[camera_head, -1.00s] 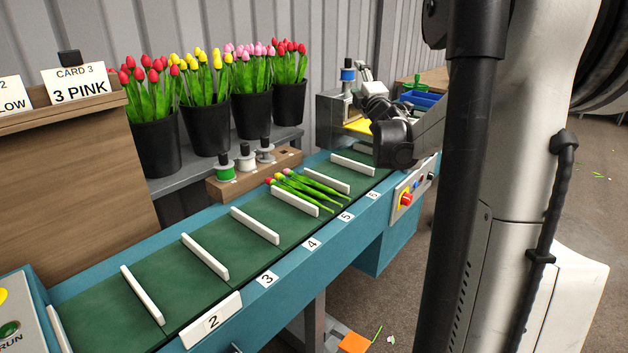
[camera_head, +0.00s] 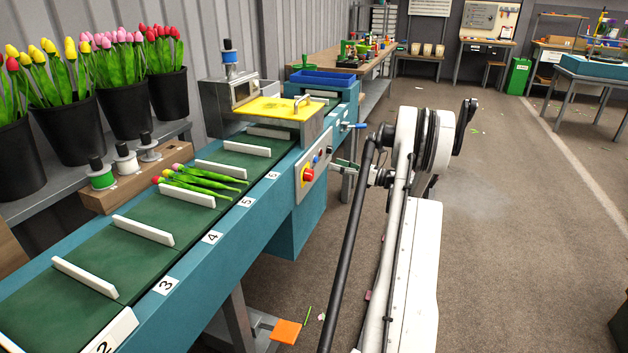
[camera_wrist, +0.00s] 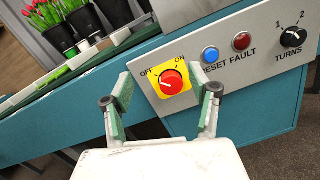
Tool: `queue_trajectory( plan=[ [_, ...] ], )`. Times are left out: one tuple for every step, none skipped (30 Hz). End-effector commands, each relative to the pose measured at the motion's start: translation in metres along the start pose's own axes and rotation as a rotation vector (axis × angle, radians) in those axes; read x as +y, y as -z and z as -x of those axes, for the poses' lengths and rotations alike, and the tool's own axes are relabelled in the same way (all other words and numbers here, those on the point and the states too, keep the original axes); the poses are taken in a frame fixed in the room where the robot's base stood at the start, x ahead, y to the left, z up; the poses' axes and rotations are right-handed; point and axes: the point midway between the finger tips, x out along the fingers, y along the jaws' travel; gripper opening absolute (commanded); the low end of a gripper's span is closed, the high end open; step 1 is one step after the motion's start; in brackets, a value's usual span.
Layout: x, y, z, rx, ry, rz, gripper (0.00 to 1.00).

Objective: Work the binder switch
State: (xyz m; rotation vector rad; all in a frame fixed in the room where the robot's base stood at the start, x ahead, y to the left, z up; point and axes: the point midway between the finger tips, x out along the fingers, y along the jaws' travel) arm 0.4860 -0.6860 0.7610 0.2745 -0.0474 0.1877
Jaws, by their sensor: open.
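The binder switch is a red rotary knob (camera_wrist: 172,82) on a yellow plate marked OFF and ON. It sits on the grey control panel (camera_wrist: 262,77); the knob also shows in the head view (camera_head: 308,175). I cannot read its pointer with certainty. My gripper (camera_wrist: 167,92) is open in the wrist view, with one green-padded finger to each side of the knob in the picture. I see no contact with the knob. In the head view my gripper (camera_head: 343,178) is just right of the panel, apart from the knob.
The panel also carries a blue RESET button (camera_wrist: 210,54), a red FAULT lamp (camera_wrist: 242,41) and a black TURNS dial (camera_wrist: 293,37). Tulips (camera_head: 200,182) lie on the green belt. The binder's yellow cover (camera_head: 272,108) is above the belt. Open floor lies to the right.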

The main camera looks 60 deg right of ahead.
Motion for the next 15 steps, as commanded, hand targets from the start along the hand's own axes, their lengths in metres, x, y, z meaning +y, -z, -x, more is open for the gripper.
queue_trajectory(
  plan=[
    [-0.007,0.019,0.016,0.023,-0.007,0.020,0.56],
    [-0.009,0.028,0.024,0.035,-0.013,0.032,0.56],
    [-0.011,0.038,0.032,0.050,-0.021,0.043,0.56],
    [-0.013,0.044,0.036,0.059,-0.025,0.050,0.56],
    [-0.014,0.048,0.041,0.066,-0.029,0.057,0.56],
    [-0.015,0.053,0.045,0.074,-0.033,0.063,0.56],
    [-0.015,0.056,0.047,0.078,-0.035,0.066,0.56],
    [-0.015,0.058,0.048,0.082,-0.037,0.068,0.56],
    [-0.015,0.060,0.047,0.084,-0.039,0.070,0.56],
    [-0.015,0.061,0.046,0.085,-0.040,0.071,0.56],
    [-0.015,0.062,0.043,0.086,-0.040,0.071,0.56],
    [-0.015,0.062,0.039,0.086,-0.041,0.071,0.56],
    [-0.015,0.062,0.035,0.086,-0.041,0.071,0.56],
    [-0.014,0.063,0.030,0.086,-0.042,0.071,0.56],
    [-0.014,0.064,0.024,0.086,-0.043,0.070,0.56]
  ],
)
